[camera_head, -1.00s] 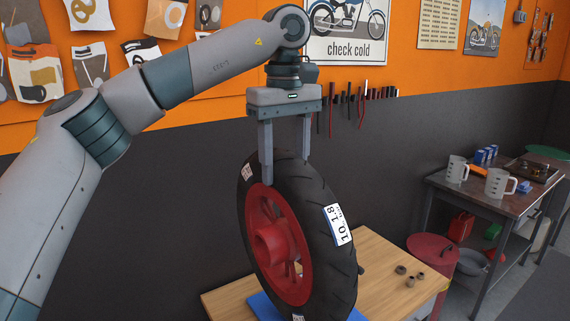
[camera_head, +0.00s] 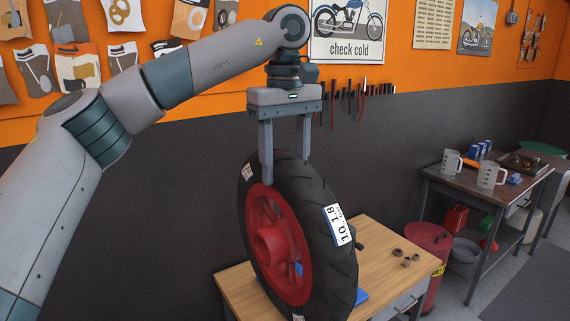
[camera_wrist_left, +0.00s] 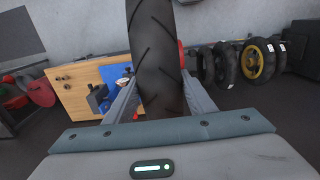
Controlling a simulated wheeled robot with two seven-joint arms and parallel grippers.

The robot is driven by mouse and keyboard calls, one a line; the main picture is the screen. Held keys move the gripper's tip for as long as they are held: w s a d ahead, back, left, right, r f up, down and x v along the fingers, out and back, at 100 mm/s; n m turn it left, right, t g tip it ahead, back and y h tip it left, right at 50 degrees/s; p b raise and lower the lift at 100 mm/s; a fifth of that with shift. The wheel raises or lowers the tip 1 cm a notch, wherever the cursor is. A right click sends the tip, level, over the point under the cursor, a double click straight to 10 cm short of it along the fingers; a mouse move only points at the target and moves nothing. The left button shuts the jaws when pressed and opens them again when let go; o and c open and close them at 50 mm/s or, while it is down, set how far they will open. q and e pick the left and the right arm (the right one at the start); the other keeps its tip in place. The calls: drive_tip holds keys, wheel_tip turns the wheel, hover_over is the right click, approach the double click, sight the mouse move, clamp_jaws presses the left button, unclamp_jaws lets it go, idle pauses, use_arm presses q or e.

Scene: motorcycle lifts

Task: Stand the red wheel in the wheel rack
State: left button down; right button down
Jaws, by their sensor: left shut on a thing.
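The red wheel (camera_head: 272,243) has a black tyre, a red rim and a white tag reading 10 18. My left gripper (camera_head: 285,156) points down and is shut on the top of its tyre. The wheel hangs upright in front of the wooden table, hiding part of it. In the left wrist view the tyre tread (camera_wrist_left: 153,50) runs between the fingers. That view also shows several black wheels standing in a row at the right, one with a yellow rim (camera_wrist_left: 258,62). They may be in the wheel rack, but I cannot make out its frame. My right gripper is out of view.
The wooden table (camera_head: 235,290) bears a blue item (camera_head: 362,296) and several small round parts (camera_head: 405,257). A red drum (camera_head: 430,240) stands beside it. A metal bench (camera_head: 480,190) with mugs is at the right. The dark wall is behind.

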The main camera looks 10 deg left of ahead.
sight(262, 255)
use_arm(q)
drive_tip(key=shift+s+f, duration=0.15)
drive_tip(key=shift+f, duration=0.05)
drive_tip(key=f, duration=0.2)
drive_tip(key=a+f+b, duration=0.1)
drive_tip(key=shift+w+f+m, duration=0.35)
drive_tip(key=shift+w+m, duration=0.05)
drive_tip(key=s+a+f+m+b, duration=0.1)
drive_tip(key=f, duration=0.4)
drive_tip(key=s+a+f+m+b, duration=0.1)
drive_tip(key=f+b, duration=0.1)
drive_tip(key=f, duration=0.3)
drive_tip(key=s+a+f+m+b, duration=0.1)
drive_tip(key=f, duration=0.4)
drive_tip(key=shift+a+b, duration=0.15)
drive_tip(key=shift+b, duration=0.15)
drive_tip(key=s+a+f+m+b, duration=0.1)
drive_tip(key=s+f+m+b, duration=0.1)
drive_tip(key=s+f, duration=0.3)
drive_tip(key=s+a+f+m+b, duration=0.2)
drive_tip(key=s+f, duration=0.3)
drive_tip(key=f, duration=0.8)
drive_tip(key=shift+s+m+b, duration=0.15)
drive_tip(key=shift+m+b, duration=0.45)
drive_tip(key=shift+a, duration=0.1)
